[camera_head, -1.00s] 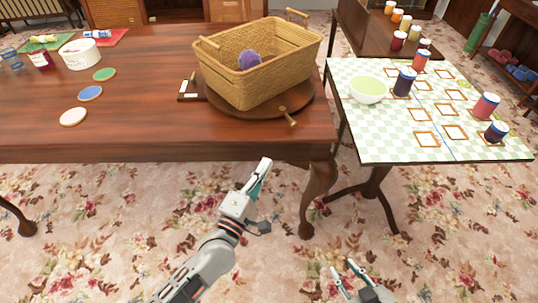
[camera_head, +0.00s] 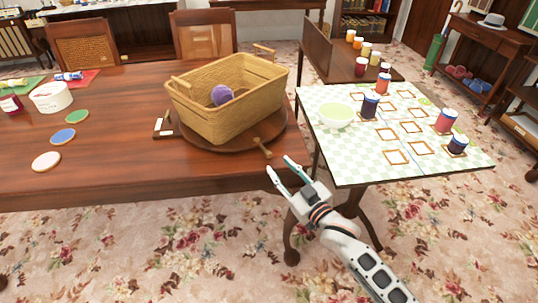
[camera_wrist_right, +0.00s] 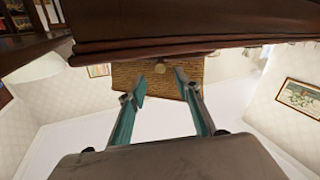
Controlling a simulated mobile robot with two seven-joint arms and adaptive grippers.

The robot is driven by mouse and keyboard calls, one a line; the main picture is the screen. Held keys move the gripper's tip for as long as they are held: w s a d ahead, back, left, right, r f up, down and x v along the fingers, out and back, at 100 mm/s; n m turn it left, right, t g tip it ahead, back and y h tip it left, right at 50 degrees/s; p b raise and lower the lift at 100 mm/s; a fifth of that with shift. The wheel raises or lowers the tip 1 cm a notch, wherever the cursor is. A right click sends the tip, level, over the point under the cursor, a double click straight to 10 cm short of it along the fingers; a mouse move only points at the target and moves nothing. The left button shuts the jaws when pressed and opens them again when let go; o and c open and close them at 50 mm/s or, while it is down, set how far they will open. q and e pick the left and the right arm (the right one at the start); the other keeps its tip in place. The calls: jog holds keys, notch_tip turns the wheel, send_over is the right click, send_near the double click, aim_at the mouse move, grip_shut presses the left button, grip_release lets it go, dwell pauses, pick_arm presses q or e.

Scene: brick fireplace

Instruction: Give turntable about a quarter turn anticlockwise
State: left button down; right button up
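The turntable (camera_head: 224,146) is a round brown wooden disc on the table, mostly hidden by a wicker basket (camera_head: 239,117). My left gripper is out of view.
The basket holds a purple ball (camera_head: 222,95). A small tray (camera_head: 162,126) lies left of the turntable. Coloured coasters (camera_head: 63,136) lie farther left. A checked table (camera_head: 345,165) with a bowl (camera_head: 335,115) and jars stands close on the right.

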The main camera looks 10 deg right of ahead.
aim_at(270, 156)
jog(key=b+x, duration=0.1)
jog(key=x, duration=0.5)
jog(key=shift+f, duration=0.15)
jog(key=shift+w+a, duration=0.25)
jog(key=shift+w, duration=0.4)
grip_shut()
